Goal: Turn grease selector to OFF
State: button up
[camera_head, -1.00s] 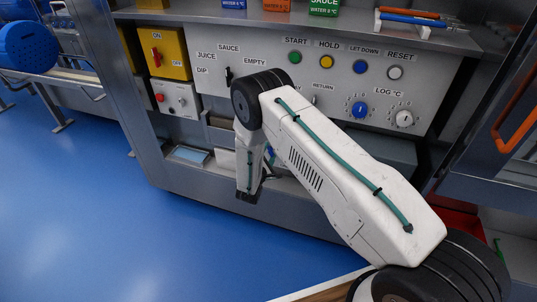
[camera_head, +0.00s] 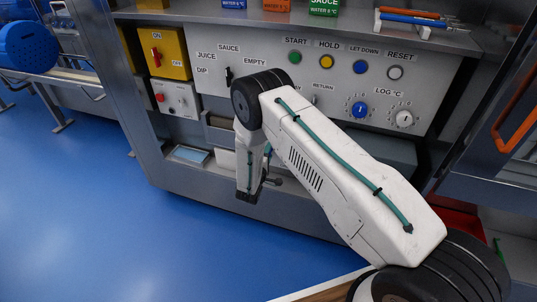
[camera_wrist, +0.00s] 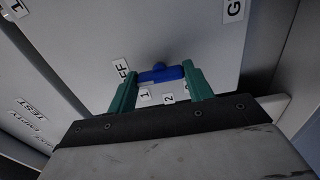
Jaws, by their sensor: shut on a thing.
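The grease selector is a blue bar knob (camera_wrist: 160,74) on a grey panel, seen in the wrist view. My gripper (camera_wrist: 161,80) has its two green fingers at either end of the bar and is shut on it. The bar lies nearly level in that view. Its left end is near a partly covered label ending in FF (camera_wrist: 120,70) and the label 1 (camera_wrist: 145,95). The label 2 (camera_wrist: 168,98) is just below the bar. Part of the dial is hidden by the fingers. In the head view, my arm hides the knob.
The main panel in the head view carries a black selector (camera_head: 228,76), a green START button (camera_head: 294,57), a blue LOG dial knob (camera_head: 360,109) and a white knob (camera_head: 403,118). Blue floor is clear at left.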

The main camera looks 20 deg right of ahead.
jog(key=shift+s+f, duration=0.1)
jog(key=o, duration=1)
jog(key=v, duration=0.7)
jog(key=shift+s+a, duration=0.25)
jog(key=shift+s, duration=0.05)
